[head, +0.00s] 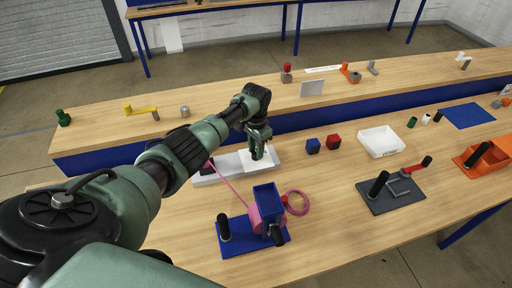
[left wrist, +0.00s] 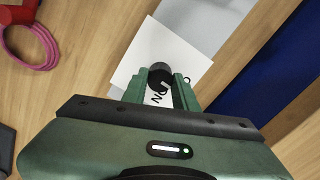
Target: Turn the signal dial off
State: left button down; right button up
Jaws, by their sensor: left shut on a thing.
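The signal dial is a dark round knob (left wrist: 160,72) on a white plate (left wrist: 135,62) in the left wrist view. Black lettering that looks like "ON" and part of another mark show on the plate beside it. In the head view the white plate (head: 268,162) lies on the wooden bench, and the knob is mostly hidden by my gripper. My left gripper (head: 258,155) points down over the plate and is shut on the dial, with its green fingers on both sides in the left wrist view (left wrist: 162,90). Which way the dial points is not clear. My right gripper is not in view.
A blue fixture (head: 232,240) with a pink cable (head: 297,204) stands in front of the plate. Blue (head: 313,146) and red (head: 333,141) cubes and a white tray (head: 380,143) lie to the right. A raised back shelf (head: 225,103) runs behind.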

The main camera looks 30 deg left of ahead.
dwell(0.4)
pick_arm(q)
jog(key=c, duration=1.1)
grip_release()
notch_tip(320, 180, up, 8)
jog(key=shift+f+b, duration=0.1)
jog(key=shift+b, duration=0.4)
